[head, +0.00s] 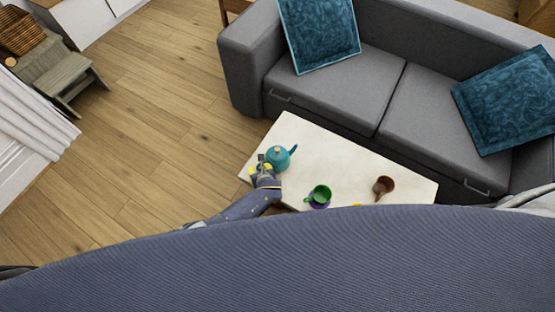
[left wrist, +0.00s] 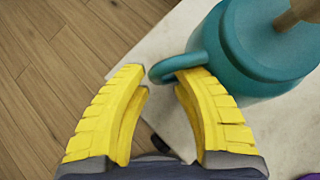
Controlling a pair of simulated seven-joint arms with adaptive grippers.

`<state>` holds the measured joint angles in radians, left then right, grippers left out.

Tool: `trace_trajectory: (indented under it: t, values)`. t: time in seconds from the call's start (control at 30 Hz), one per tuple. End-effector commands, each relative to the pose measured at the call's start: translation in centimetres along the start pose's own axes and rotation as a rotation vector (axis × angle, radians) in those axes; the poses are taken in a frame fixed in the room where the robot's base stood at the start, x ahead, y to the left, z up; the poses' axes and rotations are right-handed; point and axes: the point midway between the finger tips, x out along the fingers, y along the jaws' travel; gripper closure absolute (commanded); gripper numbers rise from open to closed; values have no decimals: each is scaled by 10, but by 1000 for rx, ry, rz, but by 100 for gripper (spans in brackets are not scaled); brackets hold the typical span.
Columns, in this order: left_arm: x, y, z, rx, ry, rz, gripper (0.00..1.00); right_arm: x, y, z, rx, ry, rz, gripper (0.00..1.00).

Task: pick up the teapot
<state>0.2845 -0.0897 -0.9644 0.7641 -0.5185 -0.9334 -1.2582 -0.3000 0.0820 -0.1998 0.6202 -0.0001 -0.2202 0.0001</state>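The teal teapot (head: 279,158) stands on the left end of the white table, with its spout pointing right. In the left wrist view the teapot (left wrist: 245,50) fills the upper right, with its looped handle toward me. My left gripper (head: 262,168) is at the teapot's left, handle side. In the left wrist view the yellow fingers of the left gripper (left wrist: 162,75) are apart, and the handle's outer end lies between their tips. The right finger overlaps the handle; whether it touches I cannot tell. My right gripper is not in view.
The white table (head: 330,153) also bears a green cup (head: 320,194) on a purple saucer and a brown cup (head: 383,186). A small yellow bit (head: 357,205) shows at the near edge, unclear. A grey sofa (head: 335,98) stands close behind. Open floor lies left.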

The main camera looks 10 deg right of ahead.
Motion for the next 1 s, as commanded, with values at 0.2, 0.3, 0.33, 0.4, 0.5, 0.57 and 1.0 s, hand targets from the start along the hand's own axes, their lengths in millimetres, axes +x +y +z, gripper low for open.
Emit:
trace_trajectory:
  t: [0.2, 0.3, 0.33, 0.4, 0.5, 0.57, 1.0]
  values:
    - [0, 0, 0, 0, 0, 0, 83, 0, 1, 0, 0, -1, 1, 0]
    - [0, 0, 0, 0, 0, 0, 94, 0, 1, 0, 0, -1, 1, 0]
    - [0, 0, 0, 0, 0, 0, 98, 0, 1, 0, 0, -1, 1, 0]
    - [0, 0, 0, 0, 0, 0, 100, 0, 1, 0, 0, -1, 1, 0]
    - [0, -1, 0, 0, 0, -1, 100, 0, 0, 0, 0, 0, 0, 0]
    - [0, -1, 0, -1, 0, -1, 100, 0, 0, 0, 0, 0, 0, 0]
    - [-1, -2, 3, -3, -4, -3, 100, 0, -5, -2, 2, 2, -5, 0]
